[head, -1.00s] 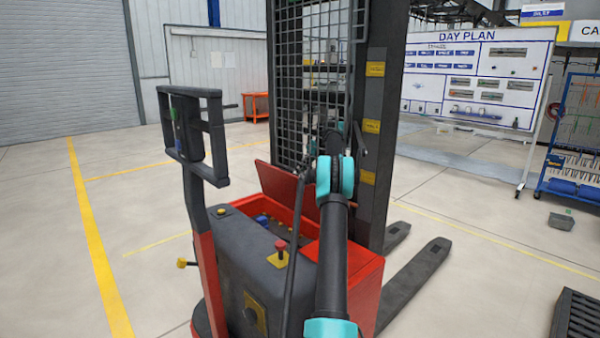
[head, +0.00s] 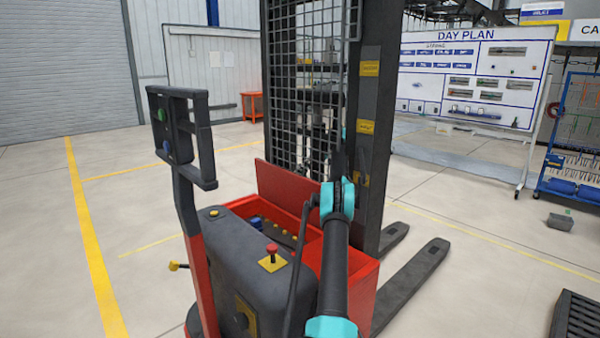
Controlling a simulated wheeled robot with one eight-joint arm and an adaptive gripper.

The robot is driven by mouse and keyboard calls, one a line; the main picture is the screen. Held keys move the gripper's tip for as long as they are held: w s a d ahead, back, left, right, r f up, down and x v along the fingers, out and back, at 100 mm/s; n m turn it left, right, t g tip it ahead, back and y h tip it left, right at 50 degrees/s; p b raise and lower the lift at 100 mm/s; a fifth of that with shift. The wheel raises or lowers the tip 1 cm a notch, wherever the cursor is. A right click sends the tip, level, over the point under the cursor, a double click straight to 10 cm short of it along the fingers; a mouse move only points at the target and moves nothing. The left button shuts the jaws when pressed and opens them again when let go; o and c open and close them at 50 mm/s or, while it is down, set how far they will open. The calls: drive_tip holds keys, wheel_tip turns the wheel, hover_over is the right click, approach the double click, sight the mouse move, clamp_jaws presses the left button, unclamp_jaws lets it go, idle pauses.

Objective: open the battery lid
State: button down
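The battery lid (head: 284,187) is a red panel on the red and dark-grey pallet stacker. It stands raised and close to upright at the rear of the battery compartment, in front of the mast mesh. The compartment (head: 312,245) is uncovered, and blue and yellow parts show inside it. My arm (head: 335,270) reaches up from the bottom of the picture, across the right part of the stacker. My gripper cannot be made out; it seems hidden behind the far teal joint. Whether anything touches the lid cannot be seen.
The stacker's control handle (head: 185,130) rises at the left, and a red stop button (head: 271,250) sits on its cover. The mast (head: 372,150) stands behind. Forks (head: 415,285) extend right. Floor is free at the left.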

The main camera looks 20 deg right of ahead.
drive_tip(key=shift+s+d+f, duration=0.1)
drive_tip(key=shift+d+f, duration=0.1)
drive_tip(key=shift+f, duration=0.35)
drive_tip(key=shift+d+f, duration=0.15)
drive_tip(key=shift+f, duration=0.4)
drive_tip(key=c, duration=1.2)
unclamp_jaws()
drive_tip(key=shift+w+f, duration=0.2)
drive_tip(key=shift+f, duration=0.05)
drive_tip(key=shift+c, duration=0.3)
drive_tip(key=shift+d+r, duration=0.1)
drive_tip(key=shift+c, duration=0.2)
